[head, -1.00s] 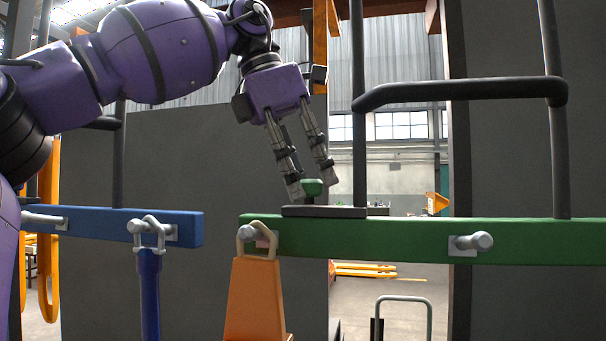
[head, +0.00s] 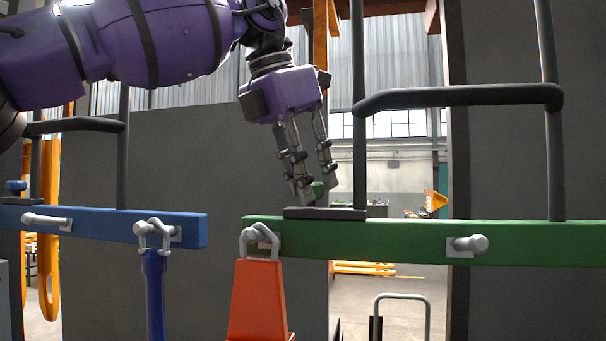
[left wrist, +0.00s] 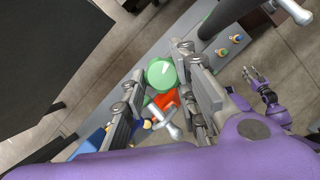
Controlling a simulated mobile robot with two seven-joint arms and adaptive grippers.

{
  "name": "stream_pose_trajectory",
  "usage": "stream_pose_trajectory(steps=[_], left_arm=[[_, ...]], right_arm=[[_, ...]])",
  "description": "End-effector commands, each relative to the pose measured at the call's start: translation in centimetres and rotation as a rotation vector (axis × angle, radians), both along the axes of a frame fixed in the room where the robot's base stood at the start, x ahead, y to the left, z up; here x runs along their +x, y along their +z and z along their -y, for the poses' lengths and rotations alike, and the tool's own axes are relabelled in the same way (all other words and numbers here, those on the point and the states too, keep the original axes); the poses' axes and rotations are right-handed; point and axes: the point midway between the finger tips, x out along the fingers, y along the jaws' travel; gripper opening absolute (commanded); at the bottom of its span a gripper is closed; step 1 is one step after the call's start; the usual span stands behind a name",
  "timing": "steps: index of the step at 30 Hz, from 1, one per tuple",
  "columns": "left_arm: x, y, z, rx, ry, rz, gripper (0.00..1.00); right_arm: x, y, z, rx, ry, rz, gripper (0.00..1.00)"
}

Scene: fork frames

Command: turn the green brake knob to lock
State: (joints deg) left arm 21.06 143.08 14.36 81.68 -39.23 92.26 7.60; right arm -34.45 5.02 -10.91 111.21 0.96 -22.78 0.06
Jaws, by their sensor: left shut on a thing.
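The green brake knob (head: 318,188) sits on a dark plate (head: 325,213) on top of the green beam (head: 400,235) in the head view. It shows as a round green cap in the left wrist view (left wrist: 161,74). My left gripper (head: 318,194) points down over the plate, shut on the knob, with a finger on each side. The near finger hides part of the knob in the head view. My right gripper (left wrist: 255,76) is small at the right of the left wrist view, its fingers apart and empty, away from the knob.
A dark upright post and rail (head: 460,94) stand just right of the knob. A red-orange piece (head: 258,300) hangs from a shackle on the green beam. A blue beam (head: 100,225) with a blue knob (head: 15,186) lies at the left, across a gap.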

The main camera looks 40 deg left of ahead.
Motion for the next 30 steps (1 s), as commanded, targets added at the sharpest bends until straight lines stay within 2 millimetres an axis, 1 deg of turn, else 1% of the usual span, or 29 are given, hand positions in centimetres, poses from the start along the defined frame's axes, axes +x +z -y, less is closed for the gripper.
stream_pose_trajectory(steps=[1,8,19,25,30], left_arm=[[0.0,0.4,0.0,0.005,0.048,0.014,0.01],[0.0,0.4,0.2,0.002,0.264,0.014,0.01],[0.0,0.2,0.6,0.000,0.614,0.013,0.01],[-0.1,0.2,0.8,-0.001,0.797,0.011,0.01],[-0.1,0.2,0.9,-0.002,0.932,0.010,0.01]], right_arm=[[0.1,0.1,0.0,0.000,0.001,0.001,0.40],[-0.2,-0.2,0.1,-0.003,0.004,-0.006,0.40],[-1.4,-1.2,0.3,-0.007,0.002,-0.029,0.40],[-1.6,-1.4,0.5,-0.010,0.000,-0.032,0.40],[-1.4,-1.5,0.4,-0.009,-0.002,-0.029,0.40]])
